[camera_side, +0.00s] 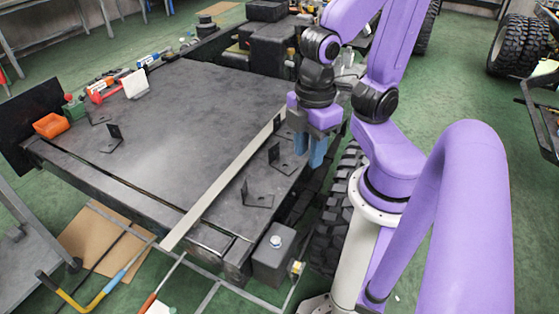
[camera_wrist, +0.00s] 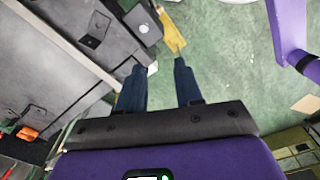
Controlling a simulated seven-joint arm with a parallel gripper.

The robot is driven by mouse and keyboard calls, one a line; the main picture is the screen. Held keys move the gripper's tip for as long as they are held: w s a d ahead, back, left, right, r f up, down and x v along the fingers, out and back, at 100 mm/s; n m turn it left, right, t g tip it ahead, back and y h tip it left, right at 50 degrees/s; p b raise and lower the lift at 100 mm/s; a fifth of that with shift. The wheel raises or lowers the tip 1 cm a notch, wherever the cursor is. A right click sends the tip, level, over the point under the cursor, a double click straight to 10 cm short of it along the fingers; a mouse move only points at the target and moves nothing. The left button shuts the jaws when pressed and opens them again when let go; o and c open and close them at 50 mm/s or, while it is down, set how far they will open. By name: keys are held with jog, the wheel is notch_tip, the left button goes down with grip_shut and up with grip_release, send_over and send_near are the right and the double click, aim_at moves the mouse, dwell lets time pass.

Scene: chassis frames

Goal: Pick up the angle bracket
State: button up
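Several black angle brackets lie on the dark flat top of the chassis frame. One bracket (camera_side: 257,197) is near the front right corner, another (camera_side: 281,161) is further back along the right edge, and one (camera_side: 114,140) is at the left. In the wrist view a bracket (camera_wrist: 96,31) shows at the upper left, left of my fingers. My gripper (camera_side: 311,150) has blue fingers pointing down, just right of the right-edge brackets in the side view.
A pale metal strip (camera_side: 215,188) runs along the top, left of the right-edge brackets. An orange part (camera_side: 51,125) and tools stand at the left edge. A dark box (camera_side: 273,255) and tyre (camera_side: 341,205) are beside the frame. The top's middle is clear.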

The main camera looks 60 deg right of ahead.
jog(key=shift+w, duration=0.1)
jog(key=w+d+f, duration=0.1)
jog(key=w+f, duration=0.1)
jog(key=w, duration=0.7)
jog(key=n, duration=0.3)
send_over(274, 160)
jog(key=d, duration=0.1)
jog(key=f, duration=2.3)
jog(key=shift+w+f, duration=0.25)
jog(key=shift+f, duration=0.15)
jog(key=shift+s+a+f, duration=0.1)
jog(key=shift+a+f, duration=0.05)
jog(key=shift+f, duration=1.15)
jog(key=shift+s+a+f, duration=0.1)
jog(key=shift+a+f, duration=0.05)
jog(key=shift+f, duration=1.15)
